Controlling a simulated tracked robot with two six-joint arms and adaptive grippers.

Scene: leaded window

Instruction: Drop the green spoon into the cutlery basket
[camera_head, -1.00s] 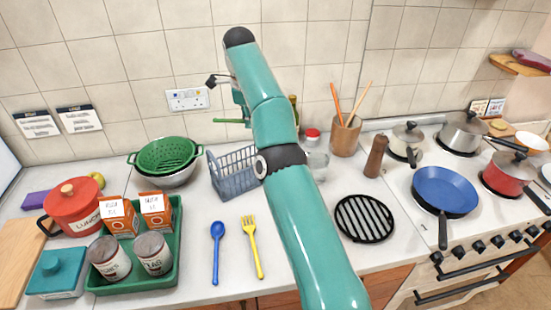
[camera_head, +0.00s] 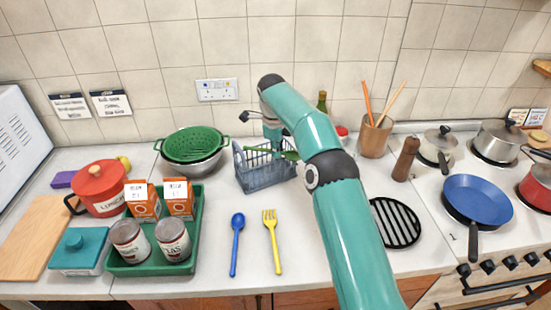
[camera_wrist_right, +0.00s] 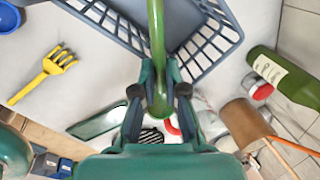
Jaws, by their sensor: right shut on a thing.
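The green spoon (camera_head: 287,154) is held by my right gripper (camera_head: 275,142) over the grey-blue cutlery basket (camera_head: 262,178). In the head view it lies roughly level across the back of the basket's top. In the right wrist view my right gripper (camera_wrist_right: 158,92) is shut on the green spoon (camera_wrist_right: 157,50), which extends over the opening of the basket (camera_wrist_right: 208,42). The gripper's fingers are partly hidden by my arm in the head view. My left gripper is not in view.
A blue spoon (camera_head: 237,240) and a yellow fork (camera_head: 272,238) lie on the counter before the basket. A green colander (camera_head: 190,143) stands left of it. A green bottle (camera_head: 322,103) and a wooden utensil pot (camera_head: 375,138) stand to the right.

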